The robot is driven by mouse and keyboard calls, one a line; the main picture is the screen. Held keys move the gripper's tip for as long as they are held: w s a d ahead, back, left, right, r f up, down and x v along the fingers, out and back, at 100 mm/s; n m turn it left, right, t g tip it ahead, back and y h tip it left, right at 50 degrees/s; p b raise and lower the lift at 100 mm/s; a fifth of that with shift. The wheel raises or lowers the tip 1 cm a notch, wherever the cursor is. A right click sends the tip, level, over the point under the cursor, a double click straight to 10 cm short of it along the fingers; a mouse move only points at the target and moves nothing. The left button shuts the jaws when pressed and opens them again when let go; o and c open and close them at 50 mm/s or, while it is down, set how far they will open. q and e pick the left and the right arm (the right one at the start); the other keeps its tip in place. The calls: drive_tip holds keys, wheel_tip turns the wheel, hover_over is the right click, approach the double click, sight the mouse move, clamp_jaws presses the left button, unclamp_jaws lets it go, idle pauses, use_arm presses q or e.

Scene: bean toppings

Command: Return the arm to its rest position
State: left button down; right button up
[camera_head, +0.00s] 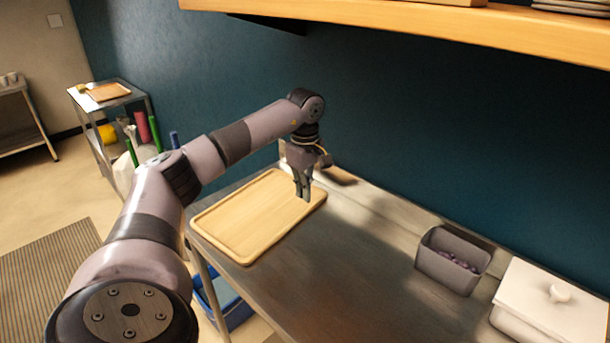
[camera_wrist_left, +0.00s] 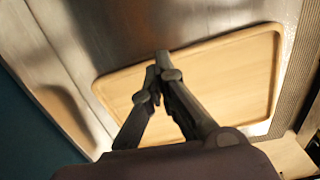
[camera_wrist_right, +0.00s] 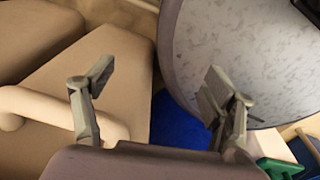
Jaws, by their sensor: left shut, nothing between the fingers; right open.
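My left arm reaches across the head view from the lower left. My left gripper (camera_head: 304,198) points down over the right part of the wooden board (camera_head: 232,248). In the left wrist view the left gripper (camera_wrist_left: 160,62) has its fingertips together with nothing between them, above the same board (camera_wrist_left: 225,62). My right arm does not show in the head view. In the right wrist view my right gripper (camera_wrist_right: 158,82) has its fingers wide apart and empty. A pale grey rounded surface (camera_wrist_right: 225,60) is behind its right finger.
The board lies on a metal counter (camera_head: 345,265). A grey bin with dark beans (camera_head: 450,268) and a white lidded container (camera_head: 550,305) stand at the right. A wooden shelf (camera_head: 430,22) hangs above. A cart (camera_head: 105,98) stands at the far left. The middle of the counter is clear.

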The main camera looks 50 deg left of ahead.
use_arm(q)
drive_tip(key=shift+r, duration=0.75)
